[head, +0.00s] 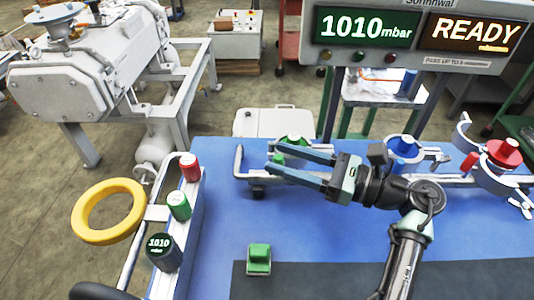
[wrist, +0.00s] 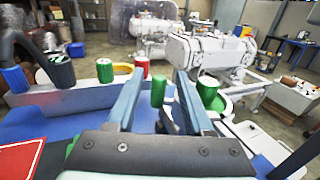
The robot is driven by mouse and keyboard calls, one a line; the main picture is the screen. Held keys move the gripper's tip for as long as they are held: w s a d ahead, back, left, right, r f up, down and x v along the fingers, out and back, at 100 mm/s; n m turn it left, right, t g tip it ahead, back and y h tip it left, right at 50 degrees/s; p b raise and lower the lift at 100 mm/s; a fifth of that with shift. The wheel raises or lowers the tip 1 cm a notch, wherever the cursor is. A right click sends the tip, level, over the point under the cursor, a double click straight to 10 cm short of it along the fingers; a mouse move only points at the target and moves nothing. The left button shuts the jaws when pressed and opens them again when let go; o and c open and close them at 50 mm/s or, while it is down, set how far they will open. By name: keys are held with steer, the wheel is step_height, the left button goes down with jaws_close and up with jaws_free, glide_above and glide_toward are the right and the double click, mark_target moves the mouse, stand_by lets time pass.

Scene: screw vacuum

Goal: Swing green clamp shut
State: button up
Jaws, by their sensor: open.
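The green clamp (head: 294,139) sits at the left end of the rail on the blue table, partly hidden behind my gripper's fingers. My gripper (head: 270,157) is open, reaching left over that end. In the wrist view, a green upright cylinder (wrist: 158,91) shows between the open fingers (wrist: 160,75), closer to the left one. A green knob on a curved green-and-pale part (wrist: 208,91) is just outside the right finger. Contact between finger and cylinder cannot be told. Whether the clamp's arm stands open is hidden in the head view.
A blue clamp (head: 403,146) and a red clamp (head: 503,153) stand farther right along the rail. A left rack holds red (head: 189,167) and green (head: 179,205) cans and a dark gauge (head: 161,250). A green block (head: 258,258) lies in front. The display reads 1010 mbar, READY.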

steer(key=b+v, duration=0.1)
steer(key=v, duration=0.7)
steer(key=shift+d, duration=0.15)
steer(key=shift+s, duration=0.1)
